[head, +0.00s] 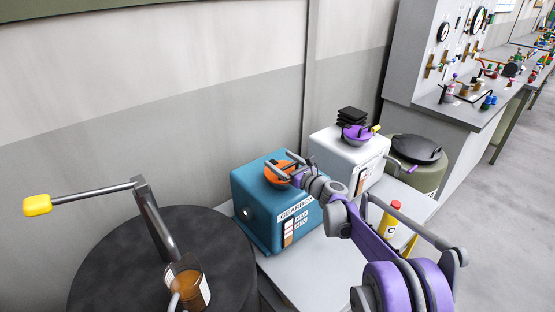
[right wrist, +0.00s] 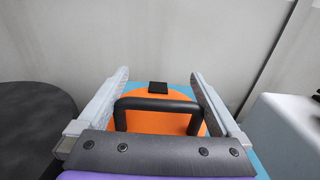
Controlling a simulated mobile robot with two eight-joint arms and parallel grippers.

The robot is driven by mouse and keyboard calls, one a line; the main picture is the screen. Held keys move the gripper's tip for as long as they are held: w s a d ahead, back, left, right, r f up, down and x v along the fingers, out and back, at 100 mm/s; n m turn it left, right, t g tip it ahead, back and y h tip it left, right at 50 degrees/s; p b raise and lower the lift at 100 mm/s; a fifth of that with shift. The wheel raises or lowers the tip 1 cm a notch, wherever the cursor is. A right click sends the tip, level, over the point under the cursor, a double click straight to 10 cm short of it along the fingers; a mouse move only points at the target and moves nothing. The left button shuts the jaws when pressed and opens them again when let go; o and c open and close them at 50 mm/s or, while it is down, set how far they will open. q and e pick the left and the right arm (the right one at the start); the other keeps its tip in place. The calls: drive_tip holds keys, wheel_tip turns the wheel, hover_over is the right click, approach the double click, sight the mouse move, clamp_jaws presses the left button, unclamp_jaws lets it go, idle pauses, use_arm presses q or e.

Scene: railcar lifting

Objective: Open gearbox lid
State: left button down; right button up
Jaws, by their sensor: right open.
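The gearbox (head: 262,222) is a blue box labelled GEARBOX on a light table in the head view. Its round orange lid (head: 272,178) is on top and looks closed. In the right wrist view the orange lid (right wrist: 150,122) carries a black bar handle (right wrist: 156,103) and a small black block (right wrist: 158,87) behind it. My right gripper (head: 284,167) is at the lid, with its jaws open. In the right wrist view its fingers (right wrist: 160,76) stand on either side of the handle, with gaps showing. My left gripper is not in view.
A white box (head: 340,150) with a purple-lidded top stands behind and right of the gearbox. A dark drum (head: 110,255) with a yellow-handled crank (head: 38,204) is at the left. A green drum (head: 428,178) and a red-capped yellow bottle (head: 391,217) are at the right.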

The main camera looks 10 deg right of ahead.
drive_tip(key=shift+s+d+r, duration=0.1)
drive_tip(key=shift+s, duration=0.1)
drive_tip(key=shift+c, duration=1.1)
clamp_jaws()
drive_tip(key=shift+r, duration=0.1)
